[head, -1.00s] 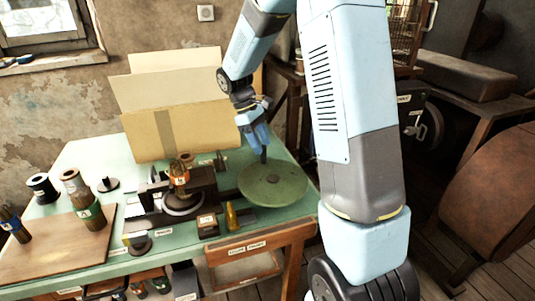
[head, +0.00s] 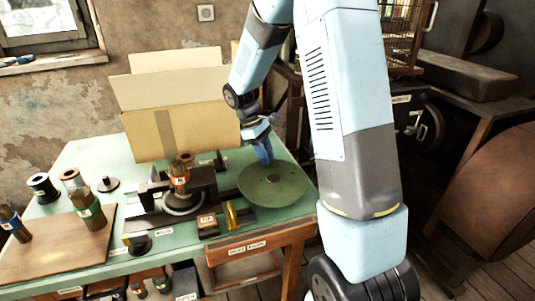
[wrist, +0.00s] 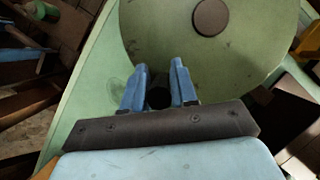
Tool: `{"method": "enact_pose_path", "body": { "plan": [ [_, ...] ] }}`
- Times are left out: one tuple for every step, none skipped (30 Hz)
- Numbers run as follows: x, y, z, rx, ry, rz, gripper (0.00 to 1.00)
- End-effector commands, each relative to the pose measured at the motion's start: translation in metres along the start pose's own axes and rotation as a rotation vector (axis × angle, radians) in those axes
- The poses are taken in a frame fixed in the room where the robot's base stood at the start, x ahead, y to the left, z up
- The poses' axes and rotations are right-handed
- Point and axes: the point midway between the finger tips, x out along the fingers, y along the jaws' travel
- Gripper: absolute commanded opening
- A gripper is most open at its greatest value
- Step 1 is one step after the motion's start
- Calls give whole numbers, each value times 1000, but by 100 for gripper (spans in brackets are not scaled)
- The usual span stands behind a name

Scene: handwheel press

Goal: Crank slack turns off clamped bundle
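A bundle with an orange band (head: 179,180) stands upright in the dark clamp press (head: 150,205) on the green table. The flat green handwheel (head: 285,190) lies to the right of the press. Its dark hub (wrist: 210,17) shows in the wrist view. My gripper (head: 264,158) is down at the wheel's far rim. In the wrist view its blue fingers stand close on both sides of a dark round crank knob (wrist: 158,97) and look shut on it. The head view hides the knob behind the fingers, and finger contact is hard to see.
A yellow upright piece (head: 232,215) and a small labelled block (head: 207,221) stand close to the wheel's left. Bundles with green (head: 91,212) and blue (head: 12,222) bands stand on a wooden board (head: 60,245). Cardboard panels (head: 190,125) rise behind the press.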

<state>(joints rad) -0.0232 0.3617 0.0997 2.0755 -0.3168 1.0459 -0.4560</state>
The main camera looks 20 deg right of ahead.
Motion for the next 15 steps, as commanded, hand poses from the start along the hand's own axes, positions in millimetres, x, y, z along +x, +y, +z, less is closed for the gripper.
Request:
{"method": "enact_pose_path", "body": {
  "plan": [
    [0,0,0,0,0,0,19],
    [0,0,0,0,0,0,16],
    [0,0,0,0,0,0,12],
    [0,0,0,0,0,0,9],
    [0,0,0,0,0,0,6],
    [0,0,0,0,1,0,3],
    [0,0,0,0,1,0,0],
    [0,0,0,0,1,0,0],
    [0,0,0,0,1,0,0],
    [0,0,0,0,1,0,0],
    [0,0,0,0,1,0,0],
    [0,0,0,0,1,0,0],
    [0,0,0,0,1,0,0],
    [0,0,0,0,1,0,0],
    [0,0,0,0,1,0,0]
  ]
}}
